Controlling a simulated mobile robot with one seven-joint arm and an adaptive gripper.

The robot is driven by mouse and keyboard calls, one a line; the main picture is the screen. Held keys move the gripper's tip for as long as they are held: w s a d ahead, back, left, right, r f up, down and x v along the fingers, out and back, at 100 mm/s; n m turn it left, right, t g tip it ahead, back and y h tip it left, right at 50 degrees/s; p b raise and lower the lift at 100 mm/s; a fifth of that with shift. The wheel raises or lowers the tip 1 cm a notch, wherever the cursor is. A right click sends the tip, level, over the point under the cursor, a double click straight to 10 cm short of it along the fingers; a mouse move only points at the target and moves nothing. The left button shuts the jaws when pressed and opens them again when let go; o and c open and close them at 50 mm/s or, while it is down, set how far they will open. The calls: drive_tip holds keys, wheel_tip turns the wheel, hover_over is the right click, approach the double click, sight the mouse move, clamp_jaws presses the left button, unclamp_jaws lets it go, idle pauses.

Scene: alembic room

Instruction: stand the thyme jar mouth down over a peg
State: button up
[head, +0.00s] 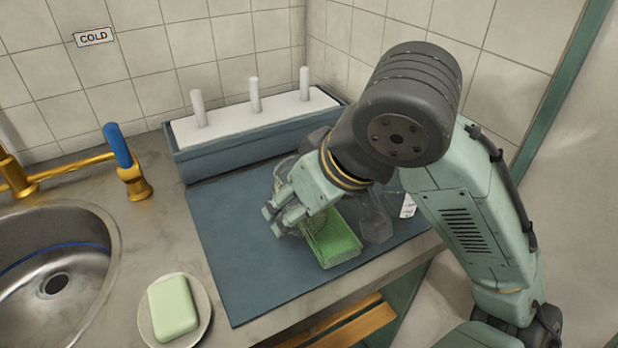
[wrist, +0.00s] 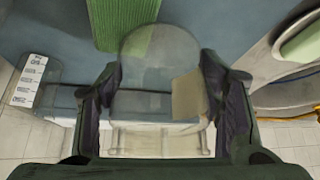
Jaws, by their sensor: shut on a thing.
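My gripper (head: 278,215) is shut on a clear glass jar (head: 283,170), held over the blue mat. In the wrist view the jar (wrist: 150,58) sits between both fingers of my gripper (wrist: 160,95). It carries a tan label patch with no readable name. I cannot tell which end is its mouth. Three upright white pegs (head: 199,108) (head: 254,95) (head: 304,82) stand bare on a white-topped blue-grey rack (head: 250,140) behind my gripper. The rack also shows behind the jar in the wrist view (wrist: 65,98).
A green sponge (head: 333,240) lies on the blue mat (head: 235,265) under my gripper. Clear glassware with a white label (head: 408,206) stands at the mat's right, partly behind my arm. A soap dish (head: 205,312), metal sink (head: 85,225) and brass tap (head: 135,184) are at left.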

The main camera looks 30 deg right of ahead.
drive_tip(key=w+d, duration=0.1)
drive_tip(key=w, duration=0.2)
drive_tip(key=w+d+p, duration=0.1)
drive_tip(key=w+d, duration=0.1)
drive_tip(key=w, duration=0.1)
drive_tip(key=w+d+f, duration=0.1)
drive_tip(key=w+d, duration=0.1)
drive_tip(key=w, duration=0.1)
drive_tip(key=shift+w+d, duration=0.1)
drive_tip(key=shift+w, duration=0.15)
drive_tip(key=shift+w+f+p, duration=0.1)
drive_tip(key=shift+f+p, duration=0.35)
drive_tip(key=shift+f, duration=1.3)
drive_tip(key=shift+f, duration=0.15)
drive_tip(key=shift+f, duration=0.15)
drive_tip(key=o, duration=1.8)
drive_tip(key=shift+r, duration=0.5)
drive_tip(key=b+v, duration=0.1)
drive_tip(key=v, duration=1)
drive_tip(key=shift+s+r, duration=0.2)
drive_tip(key=shift+s, duration=0.1)
